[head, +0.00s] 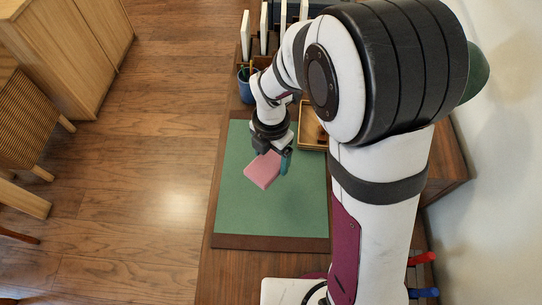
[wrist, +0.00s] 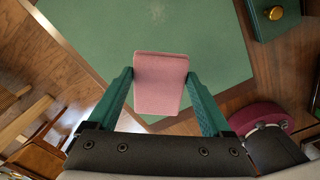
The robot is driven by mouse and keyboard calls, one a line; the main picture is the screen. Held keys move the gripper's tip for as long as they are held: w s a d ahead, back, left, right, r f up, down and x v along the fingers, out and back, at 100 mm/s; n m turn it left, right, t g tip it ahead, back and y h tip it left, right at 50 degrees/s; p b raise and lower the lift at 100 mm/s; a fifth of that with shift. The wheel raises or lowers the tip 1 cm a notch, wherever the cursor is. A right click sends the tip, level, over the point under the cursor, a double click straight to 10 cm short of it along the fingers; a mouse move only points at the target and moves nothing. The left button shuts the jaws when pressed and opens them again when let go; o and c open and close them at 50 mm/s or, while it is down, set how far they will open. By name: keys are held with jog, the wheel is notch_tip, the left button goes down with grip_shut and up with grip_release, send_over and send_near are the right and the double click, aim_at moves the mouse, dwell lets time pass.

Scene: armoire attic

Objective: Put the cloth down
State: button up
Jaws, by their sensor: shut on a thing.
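A pink folded cloth (head: 262,170) is between the fingers of my gripper (head: 272,158) in the head view, over the green desk mat (head: 240,215). In the wrist view the cloth (wrist: 160,85) sits between the two green fingertips of my gripper (wrist: 160,78), which touch its sides. The green mat (wrist: 100,30) lies behind it in that view, with a pale smudge (wrist: 157,10) on it. The cloth appears to be held above the mat; the exact height cannot be told.
A blue pencil cup (head: 246,88) and a wooden tray (head: 312,130) stand beyond the mat. A green box with a gold knob (wrist: 277,13) shows at the wrist view's upper right. Red and blue handles (head: 422,259) are at the lower right. Most of the mat is clear.

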aim_at(242, 211)
dwell(0.3)
jog(key=s+a+n, duration=0.6)
jog(key=s+n, duration=0.1)
jog(key=s, duration=0.2)
jog(key=shift+n, duration=0.3)
jog(key=f, duration=0.8)
jog(key=shift+s+a, duration=0.1)
jog(key=shift+a, duration=0.25)
jog(key=o, duration=1.4)
